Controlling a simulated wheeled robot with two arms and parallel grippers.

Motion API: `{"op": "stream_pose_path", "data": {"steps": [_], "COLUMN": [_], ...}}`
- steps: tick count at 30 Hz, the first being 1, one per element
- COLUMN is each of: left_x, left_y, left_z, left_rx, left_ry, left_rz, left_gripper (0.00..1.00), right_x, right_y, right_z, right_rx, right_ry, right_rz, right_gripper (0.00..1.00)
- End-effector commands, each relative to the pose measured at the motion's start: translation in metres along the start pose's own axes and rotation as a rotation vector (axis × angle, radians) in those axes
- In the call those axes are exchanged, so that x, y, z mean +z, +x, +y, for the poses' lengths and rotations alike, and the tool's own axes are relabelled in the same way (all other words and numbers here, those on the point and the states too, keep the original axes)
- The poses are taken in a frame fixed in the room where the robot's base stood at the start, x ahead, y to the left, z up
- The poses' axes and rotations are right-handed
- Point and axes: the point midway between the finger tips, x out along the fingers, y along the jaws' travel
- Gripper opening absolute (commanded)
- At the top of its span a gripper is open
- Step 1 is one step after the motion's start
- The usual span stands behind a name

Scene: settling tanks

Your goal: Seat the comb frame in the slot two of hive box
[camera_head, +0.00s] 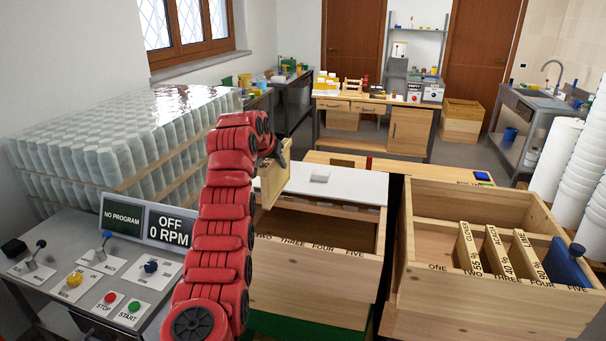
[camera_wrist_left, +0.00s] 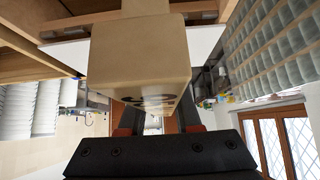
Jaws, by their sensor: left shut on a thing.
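My left gripper (camera_head: 282,154), at the end of the red arm, is shut on a light wooden comb frame (camera_head: 270,184). The frame hangs upright above the left part of the middle wooden box (camera_head: 310,285), whose front edge reads TWO, THREE, FOUR, FIVE. The arm hides this box's left end. In the left wrist view the comb frame (camera_wrist_left: 138,55) fills the middle, close to the dark gripper. Another wooden box (camera_head: 490,305) on the right, marked ONE to FIVE, holds several labelled frames (camera_head: 499,252) and a blue panel (camera_head: 566,266). My right gripper is out of view.
A white sheet (camera_head: 340,188) with a small pale block (camera_head: 320,175) covers the back of the middle box. A control panel (camera_head: 85,280) and stacked jars (camera_head: 120,140) stand left. White stacked buckets (camera_head: 587,160) stand right. A workbench (camera_head: 375,107) is behind.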

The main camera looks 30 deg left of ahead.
Motion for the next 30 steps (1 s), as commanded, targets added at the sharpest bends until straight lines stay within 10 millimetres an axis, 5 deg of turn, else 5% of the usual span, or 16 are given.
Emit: {"op": "stream_pose_path", "data": {"steps": [17, 30], "left_x": [-0.001, 0.024], "left_y": [-0.001, 0.026], "left_z": [-0.003, -0.003], "left_rx": [-0.003, -0.003], "left_ry": [-0.002, -0.001], "left_rz": [0.009, 0.011], "left_gripper": [0.0, 0.0], "right_x": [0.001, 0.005], "right_y": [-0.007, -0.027], "right_z": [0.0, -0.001], "right_rx": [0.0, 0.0], "right_ry": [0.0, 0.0], "right_rz": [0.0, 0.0], "right_gripper": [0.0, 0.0]}}
